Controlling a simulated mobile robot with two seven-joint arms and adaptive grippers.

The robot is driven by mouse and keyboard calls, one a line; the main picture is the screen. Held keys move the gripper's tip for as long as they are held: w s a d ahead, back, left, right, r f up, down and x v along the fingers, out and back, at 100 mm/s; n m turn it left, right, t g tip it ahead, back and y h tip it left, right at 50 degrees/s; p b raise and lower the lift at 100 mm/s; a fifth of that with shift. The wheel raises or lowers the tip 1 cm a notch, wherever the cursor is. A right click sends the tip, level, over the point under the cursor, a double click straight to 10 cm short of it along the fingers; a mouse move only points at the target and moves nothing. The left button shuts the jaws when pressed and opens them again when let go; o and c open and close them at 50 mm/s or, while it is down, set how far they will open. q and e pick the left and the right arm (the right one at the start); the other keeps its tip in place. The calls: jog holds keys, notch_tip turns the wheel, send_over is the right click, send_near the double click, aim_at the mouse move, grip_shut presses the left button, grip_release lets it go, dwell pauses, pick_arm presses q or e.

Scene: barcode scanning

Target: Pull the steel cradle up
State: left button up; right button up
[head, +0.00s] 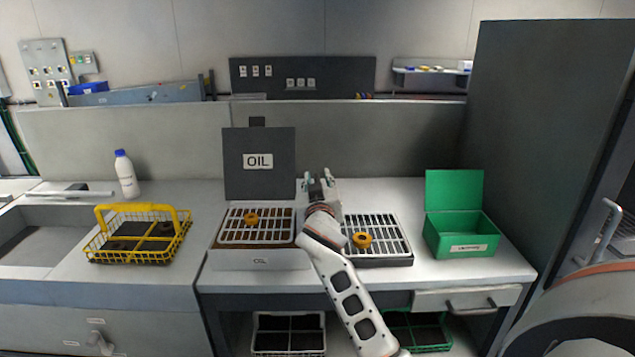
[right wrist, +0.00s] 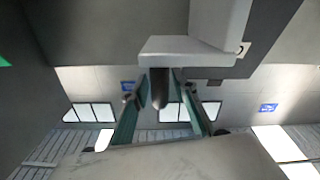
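A light metal slatted rack (head: 275,222) sits in the oil bath (head: 262,260), whose dark lid marked OIL (head: 232,180) stands open. An orange round piece (head: 251,218) lies on this rack. A similar slatted rack (head: 390,222) with another orange piece (head: 362,240) sits in a dark tray to the right. I cannot tell which rack is the steel cradle. My right gripper (head: 318,178) is raised between the two racks, near the back, touching neither rack. Its fingers are apart, as the right wrist view (right wrist: 160,112) also shows. My left gripper is out of view.
A yellow wire basket (head: 102,250) and a white bottle (head: 127,178) stand at left beside a sink. An open green box (head: 445,248) stands at right. The raised lid rises just left of my right gripper. A tall dark cabinet (head: 540,140) bounds the right.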

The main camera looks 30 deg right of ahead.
jog(key=shift+f, duration=0.25)
jog(key=shift+s+a, duration=0.25)
jog(key=shift+s, duration=0.05)
jog(key=v, duration=1.1)
jog(key=shift+r, duration=0.15)
jog(key=shift+s, duration=0.15)
